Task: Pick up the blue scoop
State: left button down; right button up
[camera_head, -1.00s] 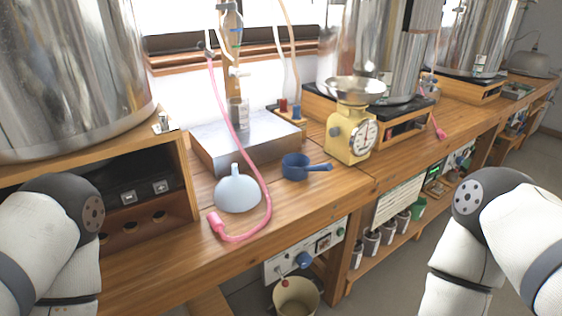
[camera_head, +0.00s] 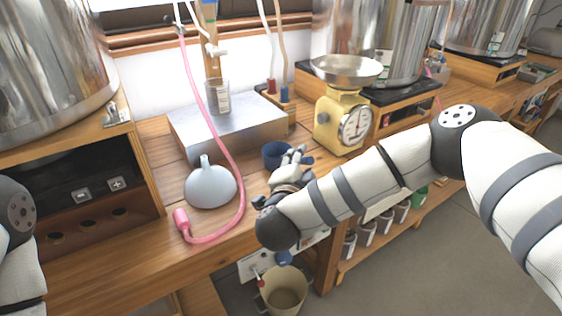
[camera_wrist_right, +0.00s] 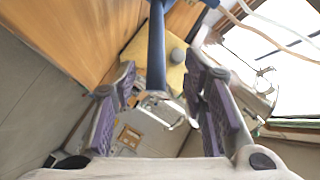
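The blue scoop (camera_head: 275,156) sits on the wooden bench, right of the grey funnel and in front of the metal box. My right gripper (camera_head: 292,165) is at the scoop's handle side and hides most of the handle in the head view. In the right wrist view, the scoop's blue handle (camera_wrist_right: 157,50) reaches down between the purple-padded fingers of my right gripper (camera_wrist_right: 160,92). The fingers are apart, with a gap on each side of the handle. My left gripper is not in view; only part of my left arm shows at the left edge.
The grey funnel (camera_head: 210,187) and a pink hose (camera_head: 240,200) lie left of the scoop. The metal box (camera_head: 240,130) stands behind it. A yellow scale (camera_head: 330,125) stands close on the right. A bucket (camera_head: 284,290) is below the bench edge.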

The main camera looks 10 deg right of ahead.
aim_at(302, 164)
jog(key=w+f, duration=0.1)
jog(key=w+d, duration=0.1)
jog(key=shift+w+f, duration=0.35)
jog(key=shift+w+d, duration=0.2)
jog(key=shift+w, duration=0.05)
jog(key=shift+r, duration=0.2)
grip_shut()
